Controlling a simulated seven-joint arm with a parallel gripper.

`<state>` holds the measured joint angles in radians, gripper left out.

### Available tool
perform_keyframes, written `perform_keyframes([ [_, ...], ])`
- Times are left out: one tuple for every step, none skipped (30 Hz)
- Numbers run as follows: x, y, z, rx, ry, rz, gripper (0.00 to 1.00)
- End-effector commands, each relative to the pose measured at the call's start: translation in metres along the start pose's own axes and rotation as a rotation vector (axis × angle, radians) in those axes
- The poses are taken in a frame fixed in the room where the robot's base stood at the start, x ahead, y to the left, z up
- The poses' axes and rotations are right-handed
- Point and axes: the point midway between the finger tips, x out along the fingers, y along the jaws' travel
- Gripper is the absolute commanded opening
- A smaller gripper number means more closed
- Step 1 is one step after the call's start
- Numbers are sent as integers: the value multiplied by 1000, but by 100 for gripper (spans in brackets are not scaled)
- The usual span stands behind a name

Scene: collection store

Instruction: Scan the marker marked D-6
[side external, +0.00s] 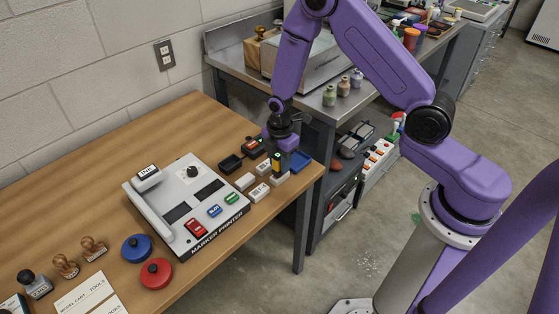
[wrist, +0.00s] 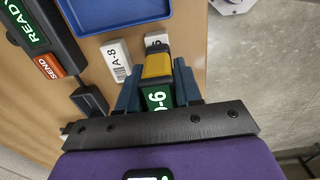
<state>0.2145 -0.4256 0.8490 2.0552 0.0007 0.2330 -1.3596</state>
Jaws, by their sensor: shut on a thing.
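My gripper (side external: 278,150) is over the right end of the wooden table, among the white markers. In the wrist view, its fingers (wrist: 157,82) are shut on a yellow and black handheld scanner (wrist: 157,64). The scanner's green screen is lit; its text ends in "-6", and the first character is partly hidden. A white marker with a barcode, reading A-8 (wrist: 117,60), lies left of the scanner. Another white marker (wrist: 156,40) shows just beyond the scanner's tip, its label mostly covered. In the side view, several white markers (side external: 260,192) have labels too small to read.
A blue tray (wrist: 120,5) lies close by. A dark device with READY and SEND labels (wrist: 48,66) is at left. The marker printer (side external: 195,200), ink pads (side external: 156,273) and stamps (side external: 66,265) stand further left. The table's right edge (side external: 312,185) is near my gripper.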

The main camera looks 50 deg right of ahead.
Motion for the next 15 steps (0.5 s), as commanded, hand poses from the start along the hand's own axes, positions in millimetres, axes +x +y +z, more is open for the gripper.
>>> perform_keyframes([
  [-3, 0, 0, 0, 0, 1, 15],
  [-5, 0, 0, 0, 0, 2, 15],
  [-9, 1, 0, 0, 1, 3, 15],
  [-11, 1, 0, 0, 1, 3, 15],
  [-13, 1, 0, 0, 1, 2, 15],
  [-16, 1, 0, 0, 1, 3, 15],
  [-18, 1, 0, 0, 1, 4, 15],
  [-20, 1, 0, 0, 1, 4, 15],
  [-23, 1, 0, 0, 1, 4, 15],
  [-25, 1, 0, 0, 1, 4, 15],
  [-27, 1, 0, 0, 1, 4, 15],
  [-30, 1, 0, 0, 1, 4, 15],
  [-32, 2, 0, 0, 1, 4, 15],
  [-34, 2, 0, 0, 1, 5, 15],
  [-37, 2, 0, 0, 1, 5, 15],
])
